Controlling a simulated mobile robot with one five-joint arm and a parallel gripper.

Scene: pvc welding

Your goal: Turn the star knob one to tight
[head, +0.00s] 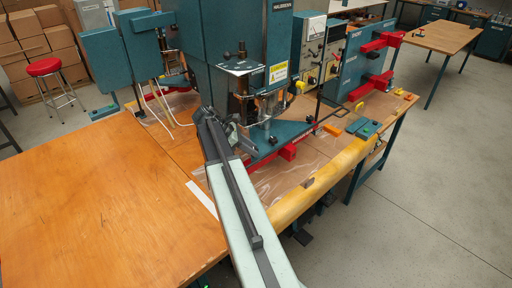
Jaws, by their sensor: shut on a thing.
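My arm reaches up from the bottom middle to the teal welding press (235,45). My gripper (248,144) is at the front of the press, by the left end of its teal base plate (290,134). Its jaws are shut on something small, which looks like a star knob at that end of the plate. The jaws and arm hide most of it, so its angle cannot be seen. Two small dark knobs show on the plate, one just right of my gripper (272,140) and one further right (310,119).
A bare wooden tabletop (90,200) lies left of my arm. A yellow roll (320,180) runs along the front edge. A control box (310,50) stands right of the press, and a red stool (44,67) stands at the back left.

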